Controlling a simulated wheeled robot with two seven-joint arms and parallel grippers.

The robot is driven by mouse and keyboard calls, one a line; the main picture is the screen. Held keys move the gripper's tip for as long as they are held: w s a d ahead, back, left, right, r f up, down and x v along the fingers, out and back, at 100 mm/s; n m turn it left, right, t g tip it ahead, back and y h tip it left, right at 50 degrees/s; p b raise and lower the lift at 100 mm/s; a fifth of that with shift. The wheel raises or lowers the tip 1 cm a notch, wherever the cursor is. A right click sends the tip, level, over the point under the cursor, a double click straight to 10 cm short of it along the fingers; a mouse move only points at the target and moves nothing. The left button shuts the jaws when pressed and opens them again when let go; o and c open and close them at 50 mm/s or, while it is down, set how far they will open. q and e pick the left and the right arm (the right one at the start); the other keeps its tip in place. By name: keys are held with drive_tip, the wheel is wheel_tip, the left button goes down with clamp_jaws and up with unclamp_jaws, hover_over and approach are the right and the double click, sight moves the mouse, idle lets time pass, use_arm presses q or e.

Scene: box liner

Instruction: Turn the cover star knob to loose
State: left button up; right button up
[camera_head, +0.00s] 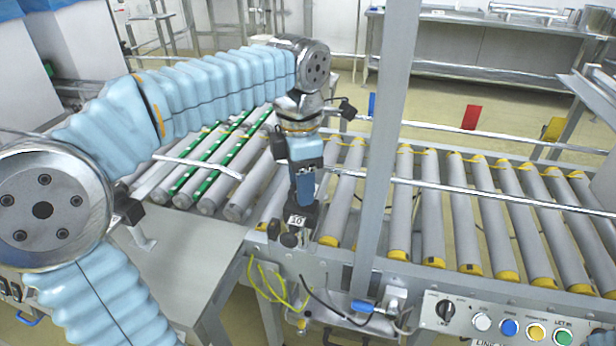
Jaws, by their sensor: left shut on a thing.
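My left gripper (295,233) points down at the near edge of the roller conveyor, at the end of my blue-sleeved arm. It is shut on a small dark knob (289,241), which appears to be the cover star knob. The gripper hides most of the knob, so its lobes and how far it is turned cannot be read. Another small dark fitting (273,229) sits just left of the fingers. My right gripper is not in view.
A grey upright post (380,150) stands close to the right of my gripper. The roller conveyor (430,215) runs to the right behind a metal rail. A control panel (505,322) with a selector and coloured buttons is at lower right. Yellow-green wires (268,285) hang below.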

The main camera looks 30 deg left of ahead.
use_arm(q)
drive_tip(key=shift+w+d+r, duration=0.1)
drive_tip(key=shift+r, duration=0.05)
idle(0.4)
drive_tip(key=o, duration=1.1)
drive_tip(key=shift+c, duration=0.2)
wheel_tip(320, 180, up, 14)
